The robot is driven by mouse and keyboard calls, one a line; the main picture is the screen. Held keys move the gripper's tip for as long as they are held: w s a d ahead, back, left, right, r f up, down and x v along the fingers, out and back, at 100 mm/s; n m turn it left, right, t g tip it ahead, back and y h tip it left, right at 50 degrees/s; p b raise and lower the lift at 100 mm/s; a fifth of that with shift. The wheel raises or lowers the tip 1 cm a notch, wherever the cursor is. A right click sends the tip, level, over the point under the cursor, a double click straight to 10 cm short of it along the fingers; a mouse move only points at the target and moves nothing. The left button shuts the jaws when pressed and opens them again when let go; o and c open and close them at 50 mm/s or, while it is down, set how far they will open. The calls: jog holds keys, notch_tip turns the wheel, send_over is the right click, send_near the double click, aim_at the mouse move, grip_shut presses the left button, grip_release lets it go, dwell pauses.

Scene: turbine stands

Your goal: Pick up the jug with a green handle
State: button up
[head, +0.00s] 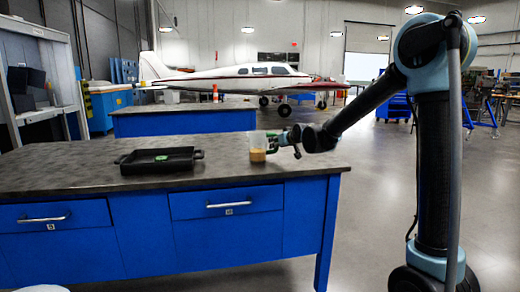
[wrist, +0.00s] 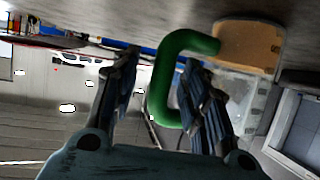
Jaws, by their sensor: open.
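The jug (head: 257,148) is clear with tan contents low inside and stands upright near the right end of the workbench. Its green handle (head: 272,142) faces right, toward my gripper (head: 287,140). In the wrist view the green handle (wrist: 165,80) shows large between the open fingers of my gripper (wrist: 165,85), closer to the right finger, which overlaps part of it. The jug's body (wrist: 250,48) lies beyond the fingers at the upper right. I cannot tell whether a finger touches the handle.
The workbench (head: 75,170) has a grey top and blue drawers. A black tray (head: 160,167) with a small green mark inside sits left of the jug. The bench top between them is clear. A second bench (head: 185,120) and an airplane (head: 235,77) stand behind.

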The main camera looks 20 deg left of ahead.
jog(key=shift+w+a+f, duration=0.2)
jog(key=shift+w+a, duration=0.15)
grip_shut()
jog(key=shift+r, duration=0.15)
